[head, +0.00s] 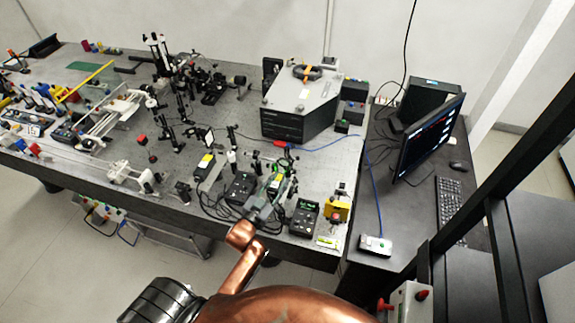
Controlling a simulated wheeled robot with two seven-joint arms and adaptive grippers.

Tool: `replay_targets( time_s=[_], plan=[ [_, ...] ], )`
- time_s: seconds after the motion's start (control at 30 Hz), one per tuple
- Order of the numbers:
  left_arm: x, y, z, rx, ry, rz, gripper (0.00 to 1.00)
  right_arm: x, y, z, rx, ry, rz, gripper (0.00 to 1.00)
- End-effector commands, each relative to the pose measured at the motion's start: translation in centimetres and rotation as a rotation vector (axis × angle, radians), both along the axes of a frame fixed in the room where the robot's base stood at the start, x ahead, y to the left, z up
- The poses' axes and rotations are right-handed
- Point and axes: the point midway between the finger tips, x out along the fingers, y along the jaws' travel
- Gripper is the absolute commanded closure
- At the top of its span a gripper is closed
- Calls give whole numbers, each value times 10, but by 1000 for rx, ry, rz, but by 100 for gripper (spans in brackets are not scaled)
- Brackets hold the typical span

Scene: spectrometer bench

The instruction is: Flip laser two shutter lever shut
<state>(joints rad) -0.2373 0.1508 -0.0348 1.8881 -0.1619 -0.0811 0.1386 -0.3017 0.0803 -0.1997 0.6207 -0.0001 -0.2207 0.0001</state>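My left arm comes up from the bottom. Its grey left gripper (272,192) is over the front of the optical bench, among small devices. A laser head with a yellow label (205,167) lies left of the gripper. Another laser-like body (276,184) with a bright label is right at the gripper and partly hidden by it. I cannot tell which is laser two, and the shutter lever is too small or hidden to make out. Whether the gripper touches anything, and whether its fingers are open, cannot be told. My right gripper is not in view.
Dark controllers with green displays stand left (240,188) and right (304,216) of the gripper. A yellow device (337,211) stands at the bench's front right corner. A large grey spectrometer box (300,105) stands behind. A monitor (432,138) is on the side desk.

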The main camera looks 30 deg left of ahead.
Motion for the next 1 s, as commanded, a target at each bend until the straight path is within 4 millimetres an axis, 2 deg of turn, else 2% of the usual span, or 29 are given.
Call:
replay_targets(
  time_s=[0.23, 0.5, 0.87, 1.0],
  plan=[
    [27, 15, 2, -1, -1, 24, 72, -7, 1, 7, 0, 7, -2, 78],
    [58, 17, 1, 0, 0, 27, 72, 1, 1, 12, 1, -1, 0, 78],
    [64, 16, 0, 0, 1, 24, 72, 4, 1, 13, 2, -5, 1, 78],
    [65, 15, 0, 0, 1, 24, 82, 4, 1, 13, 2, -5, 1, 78]
  ],
)
